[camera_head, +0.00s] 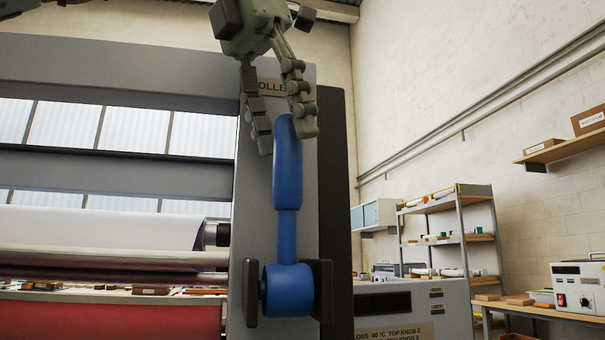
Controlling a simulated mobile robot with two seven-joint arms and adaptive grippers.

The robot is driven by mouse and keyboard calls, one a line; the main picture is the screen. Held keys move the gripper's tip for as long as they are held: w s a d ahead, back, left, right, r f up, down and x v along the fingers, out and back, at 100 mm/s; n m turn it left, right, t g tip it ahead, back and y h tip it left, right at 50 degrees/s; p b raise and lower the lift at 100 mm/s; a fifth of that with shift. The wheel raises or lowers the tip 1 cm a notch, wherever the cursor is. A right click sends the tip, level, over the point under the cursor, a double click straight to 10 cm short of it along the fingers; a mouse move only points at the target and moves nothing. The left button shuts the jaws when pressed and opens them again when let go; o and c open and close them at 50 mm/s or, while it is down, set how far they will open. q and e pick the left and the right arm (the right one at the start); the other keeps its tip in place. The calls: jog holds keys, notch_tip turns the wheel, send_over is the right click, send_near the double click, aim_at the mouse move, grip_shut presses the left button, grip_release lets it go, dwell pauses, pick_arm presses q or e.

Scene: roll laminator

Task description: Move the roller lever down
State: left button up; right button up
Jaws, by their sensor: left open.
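The roller lever (288,185) is blue and stands upright on the front of the laminator's grey side column (253,190). Its round hub (288,290) sits between two dark brackets near the bottom of the picture. My left gripper (287,140) comes down from above, with its fingers pointing downward at the lever's top end. It is open, with one finger left of the lever's tip and the other at or in front of its right side. I cannot tell whether the fingers touch the lever. The fingers partly cover the label on the column. My right gripper is not in view.
The laminator's rollers (110,258) and a white sheet (100,227) lie to the left. A grey control panel (410,305) stands low on the right. Shelves (450,235) and a bench with a white device (580,285) are farther back. Space right of the lever's upper part looks clear.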

aim_at(298, 175)
pick_arm(q)
jog(key=shift+x, duration=3.1)
grip_shut()
